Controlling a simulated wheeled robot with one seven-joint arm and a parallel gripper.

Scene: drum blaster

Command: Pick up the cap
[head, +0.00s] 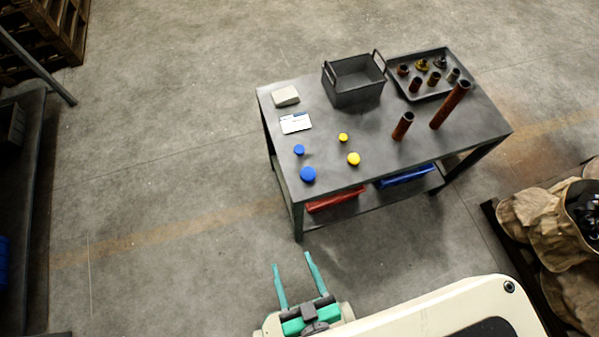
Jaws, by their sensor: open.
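Two blue caps lie near the left front of the dark table (330,170): a larger blue cap (308,174) at the front and a smaller blue cap (299,150) behind it. Two yellow caps lie to their right: a larger yellow cap (353,159) and a smaller yellow cap (343,137). I cannot tell which one the task's cap is. My gripper (291,259) has two green fingers spread apart and is empty. It appears in front of the table, below the caps in the picture, and touches none of them.
A grey bin (355,97) and a tray of fittings (446,58) are behind. Red (336,200) and blue (405,177) trays sit on the lower shelf. Sacks (540,220) are at the right.

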